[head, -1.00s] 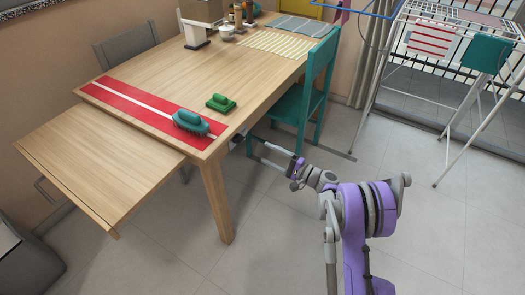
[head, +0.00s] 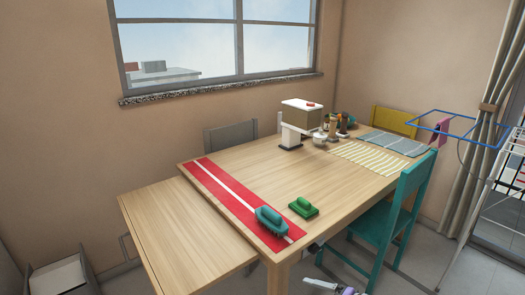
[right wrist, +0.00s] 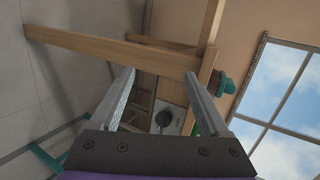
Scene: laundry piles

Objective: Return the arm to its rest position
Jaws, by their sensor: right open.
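My right gripper (right wrist: 160,76) is open in the right wrist view, with two grey fingers apart and nothing between them. In the head view only a pale part of it and a bit of purple wrist show at the bottom edge, in front of the table (head: 210,248). It is below the tabletop, near the table's front corner. Most of my right arm is outside the head view. My left arm and left gripper are not in view.
A teal chair (head: 385,225) stands at the table's right side. A drying rack (head: 497,200) is at the far right. Bare floor lies between chair and rack.

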